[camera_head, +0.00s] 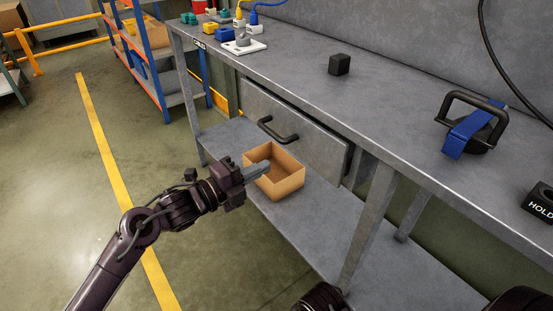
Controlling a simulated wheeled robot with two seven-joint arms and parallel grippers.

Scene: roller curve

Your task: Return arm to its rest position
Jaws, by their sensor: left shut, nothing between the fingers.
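My left arm comes in from the lower left. Its gripper (257,170) is shut and empty, and in the picture its fingertips overlap the near left side of an open cardboard box (283,186). I cannot tell whether they touch the box. The box stands on the lower shelf (298,236) of the grey workbench, and no contents show in it. Dark parts at the bottom edge look like my right arm, but no right gripper shows.
The bench top (300,92) holds a small black block (339,64), a black handled tool with a blue strap (468,128), and several coloured connectors at the far end. A closed drawer (310,138) hangs below. A blue and orange rack (150,62) stands behind.

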